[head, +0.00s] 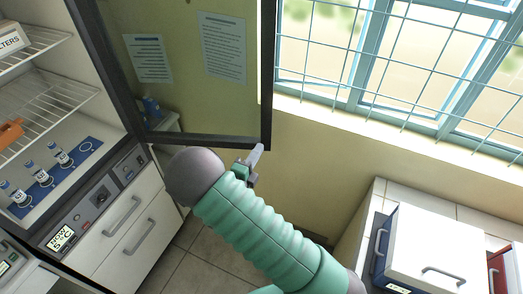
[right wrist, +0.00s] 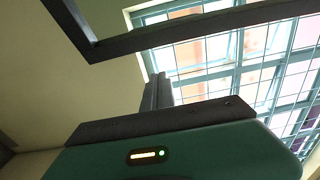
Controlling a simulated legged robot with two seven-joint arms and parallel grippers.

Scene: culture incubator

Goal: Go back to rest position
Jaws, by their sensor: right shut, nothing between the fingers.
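My right arm comes in from the lower right in the head view. My right gripper (head: 256,156) is at its end, shut and empty, beside the lower right corner of the open incubator door (head: 205,140). I cannot tell whether it touches the door frame. In the right wrist view the shut fingers (right wrist: 157,92) show above the green gripper body, with the dark door frame (right wrist: 190,29) beyond them. The incubator (head: 108,190) stands at the left with its door swung open. My left gripper is out of view.
Three vials (head: 41,173) stand on a blue mat (head: 68,171) inside the incubator, beside an empty ring mark. An orange object (head: 10,132) lies on a wire shelf. A white cabinet (head: 430,245) stands at lower right. A barred window (head: 400,60) is behind.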

